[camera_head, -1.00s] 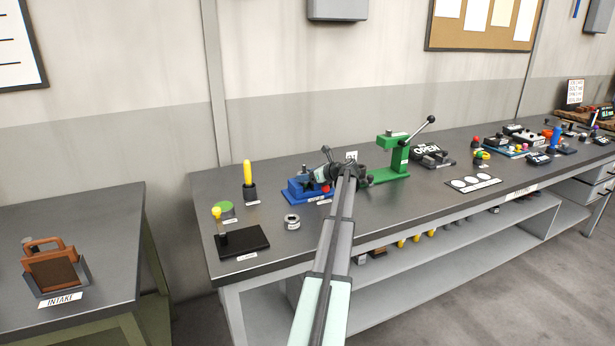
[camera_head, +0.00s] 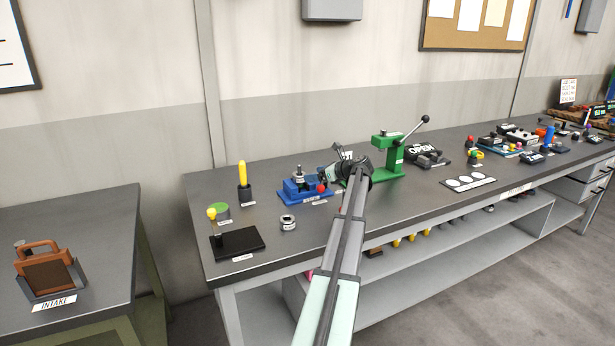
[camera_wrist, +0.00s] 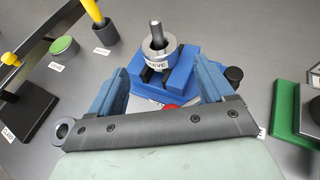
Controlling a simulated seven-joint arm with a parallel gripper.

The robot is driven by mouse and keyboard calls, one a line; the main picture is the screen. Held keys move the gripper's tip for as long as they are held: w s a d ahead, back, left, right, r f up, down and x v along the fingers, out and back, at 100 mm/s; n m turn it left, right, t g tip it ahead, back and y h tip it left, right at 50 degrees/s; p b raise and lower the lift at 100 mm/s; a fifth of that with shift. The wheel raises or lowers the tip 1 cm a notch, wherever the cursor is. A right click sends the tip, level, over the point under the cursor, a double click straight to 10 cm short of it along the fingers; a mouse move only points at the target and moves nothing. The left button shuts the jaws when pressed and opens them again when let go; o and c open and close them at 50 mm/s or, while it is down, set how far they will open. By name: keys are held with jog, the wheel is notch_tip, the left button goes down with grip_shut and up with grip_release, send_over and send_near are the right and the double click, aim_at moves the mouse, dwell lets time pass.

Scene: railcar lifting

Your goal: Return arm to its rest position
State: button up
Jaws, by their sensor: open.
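My arm reaches over the workbench (camera_head: 345,215). My gripper (camera_head: 329,174) is just right of the blue vise (camera_head: 297,194) and left of the green press (camera_head: 388,160). In the wrist view my gripper (camera_wrist: 162,72) has its two blue-grey fingers spread apart, with nothing held between them. Beyond the fingers, the vise (camera_wrist: 178,75) carries a grey ring labelled as a sleeve (camera_wrist: 158,60), with a metal pin (camera_wrist: 156,36) standing up through it. Whether the fingers touch the vise is unclear.
A black stand (camera_head: 238,243), a green round pad (camera_head: 219,211), a yellow-handled tool (camera_head: 243,175) and a grey ring (camera_head: 288,222) stand left of the vise. A white-circled plate (camera_head: 468,183) lies right. An intake table (camera_head: 105,225) stands at far left. Open bench lies in front.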

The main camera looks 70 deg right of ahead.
jog(key=v, duration=0.6)
jog(key=shift+s, duration=0.25)
jog(key=shift+r, duration=0.15)
